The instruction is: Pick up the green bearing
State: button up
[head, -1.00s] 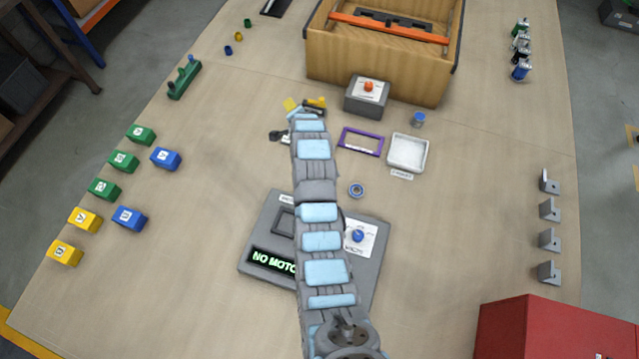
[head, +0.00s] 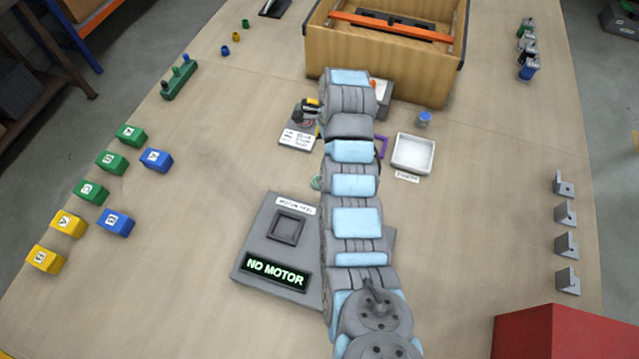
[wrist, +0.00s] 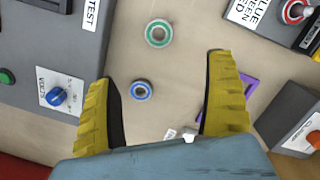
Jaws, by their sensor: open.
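The green bearing (wrist: 158,33) is a small ring lying flat on the table at the top of the wrist view. In the head view only a sliver of it (head: 315,183) shows at the left edge of my arm. My gripper (wrist: 163,72) is open and empty above the table, its two yellow fingers wide apart. The green bearing appears beyond the fingertips, between their lines, not touching either. A blue bearing (wrist: 141,90) lies between the fingers in the picture, nearer the left one. In the head view my arm hides the blue bearing and most of my gripper.
The grey motor test box (head: 268,245) stands close by, with a blue knob (wrist: 58,96). A purple frame (head: 381,147), a white tray (head: 413,153) and a labelled card (head: 297,139) lie around. A wooden crate (head: 385,70) stands at the back.

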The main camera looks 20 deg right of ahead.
send_over(319, 184)
jog(key=f, duration=1.1)
jog(key=shift+d+b, duration=0.3)
jog(key=shift+s+f, duration=0.1)
jog(key=shift+f, duration=0.8)
jog(key=shift+a+f+b, duration=0.2)
jog(key=shift+f+b, duration=0.4)
jog(key=shift+f, duration=1.15)
jog(key=c, duration=1.4)
jog(key=shift+o, duration=0.2)
jog(key=shift+r, duration=0.1)
